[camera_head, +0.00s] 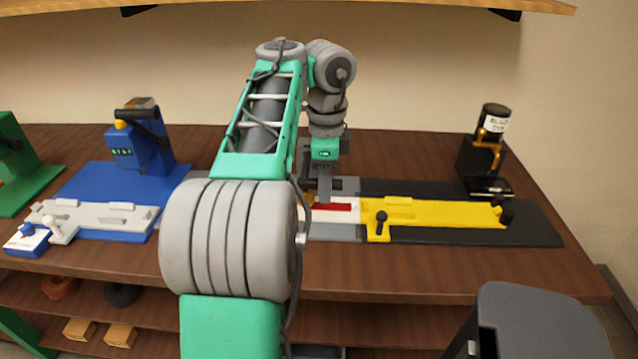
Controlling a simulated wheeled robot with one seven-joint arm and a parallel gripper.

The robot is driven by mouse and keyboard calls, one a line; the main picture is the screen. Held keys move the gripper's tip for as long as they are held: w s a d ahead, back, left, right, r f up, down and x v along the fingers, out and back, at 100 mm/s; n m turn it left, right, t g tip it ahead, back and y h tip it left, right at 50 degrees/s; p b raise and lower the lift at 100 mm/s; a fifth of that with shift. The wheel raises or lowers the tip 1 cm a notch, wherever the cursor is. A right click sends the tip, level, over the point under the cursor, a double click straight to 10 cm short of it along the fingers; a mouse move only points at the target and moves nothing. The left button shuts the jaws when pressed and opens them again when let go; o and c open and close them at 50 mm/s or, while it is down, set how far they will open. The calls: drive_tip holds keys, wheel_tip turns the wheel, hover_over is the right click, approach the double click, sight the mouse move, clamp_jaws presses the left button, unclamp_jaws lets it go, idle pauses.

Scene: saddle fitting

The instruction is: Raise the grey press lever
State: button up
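My green and grey arm stretches over the middle of the workbench and hides most of the grey station there. A strip of that station's grey base (345,232) shows to the right of my arm. The grey press and its lever cannot be made out clearly; some dark grey parts show around my gripper. My gripper (324,196) points down at this station, just behind a red piece (334,207) on a white part. Its fingers are small and overlap the dark parts, so I cannot tell whether they are open or touch anything.
A blue press (138,145) with a black lever (141,114) stands at the left, with a pale fixture (95,215) before it. A green station (22,165) is at the far left. A black press (482,150) and a yellow fixture (440,213) are at the right. A shelf (300,6) hangs above.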

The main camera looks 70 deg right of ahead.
drive_tip(key=shift+r, duration=0.15)
drive_tip(key=c, duration=0.5)
drive_tip(key=shift+d+r+p, duration=0.2)
drive_tip(key=shift+r+p, duration=0.5)
drive_tip(key=shift+p, duration=0.05)
drive_tip(key=shift+c, duration=0.2)
drive_tip(key=shift+w+d+r+p, duration=0.1)
drive_tip(key=shift+r+p, duration=0.45)
drive_tip(key=shift+p, duration=0.05)
drive_tip(key=w+d+r+p, duration=0.1)
drive_tip(key=d+r+p, duration=0.4)
drive_tip(key=r+p, duration=0.3)
drive_tip(key=shift+d+p, duration=0.3)
drive_tip(key=shift+p, duration=0.5)
drive_tip(key=shift+o, duration=0.2)
drive_tip(key=shift+r, duration=0.15)
